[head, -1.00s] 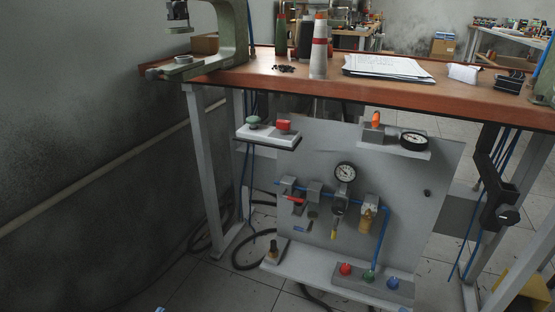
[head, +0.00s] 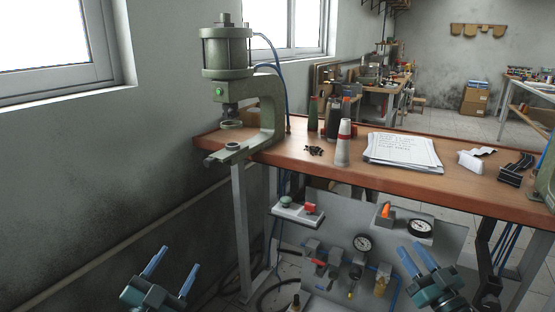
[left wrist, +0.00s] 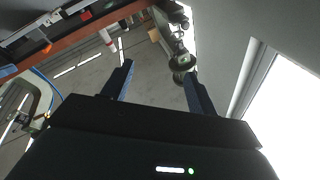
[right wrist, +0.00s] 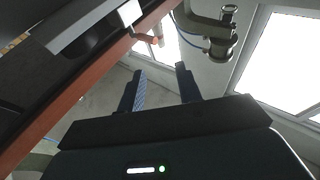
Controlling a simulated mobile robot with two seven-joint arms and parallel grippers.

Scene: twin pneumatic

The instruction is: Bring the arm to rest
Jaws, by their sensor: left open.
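My left gripper (head: 175,260) is at the lower left of the head view, in front of the bench and left of its leg. Its blue fingers are spread apart with nothing between them, also in the left wrist view (left wrist: 158,70). My right gripper (head: 411,248) is at the lower right, in front of the hanging panel. Its fingers stand apart and empty, also in the right wrist view (right wrist: 160,70). Both grippers point upward and away. I cannot tell from the frames how far the right one stands from the panel.
Below hangs a grey panel (head: 335,225) with gauges and valves. A wall with windows is on the left. Floor space shows left of the bench leg.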

